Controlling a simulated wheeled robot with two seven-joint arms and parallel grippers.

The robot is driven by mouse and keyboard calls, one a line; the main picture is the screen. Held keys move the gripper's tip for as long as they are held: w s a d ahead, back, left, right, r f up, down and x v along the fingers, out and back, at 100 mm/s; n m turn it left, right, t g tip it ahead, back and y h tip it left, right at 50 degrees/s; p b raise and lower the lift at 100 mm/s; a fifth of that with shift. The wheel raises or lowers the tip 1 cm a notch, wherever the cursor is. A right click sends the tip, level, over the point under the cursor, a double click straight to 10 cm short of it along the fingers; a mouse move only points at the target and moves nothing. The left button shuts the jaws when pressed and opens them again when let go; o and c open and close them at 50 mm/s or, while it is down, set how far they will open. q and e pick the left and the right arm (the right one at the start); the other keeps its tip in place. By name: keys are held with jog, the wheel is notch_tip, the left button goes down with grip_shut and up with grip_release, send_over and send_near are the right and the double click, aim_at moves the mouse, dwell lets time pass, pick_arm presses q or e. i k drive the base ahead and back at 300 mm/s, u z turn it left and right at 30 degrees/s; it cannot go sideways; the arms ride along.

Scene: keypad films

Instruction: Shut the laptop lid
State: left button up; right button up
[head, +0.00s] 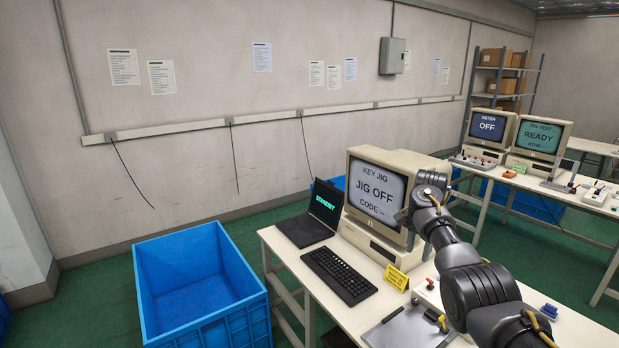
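The laptop (323,207) stands open on the left end of the near white table (285,249). Its lid is raised, with its dark screen reading STANDBY in green; its keyboard half lies flat on the table. My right gripper (407,215) is in front of the right side of the beige monitor (375,187), well to the right of the laptop and apart from it. The gripper's fingers are too small and dark to tell whether they are open. My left gripper is out of view.
The monitor, reading JIG OFF, stands right beside the laptop. A large blue crate (200,285) stands on the floor left of the table. More monitors (488,128) stand on a farther table.

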aim_at(326, 203)
jog(key=u, duration=0.35)
jog(key=i, duration=2.6)
jog(key=z, duration=0.35)
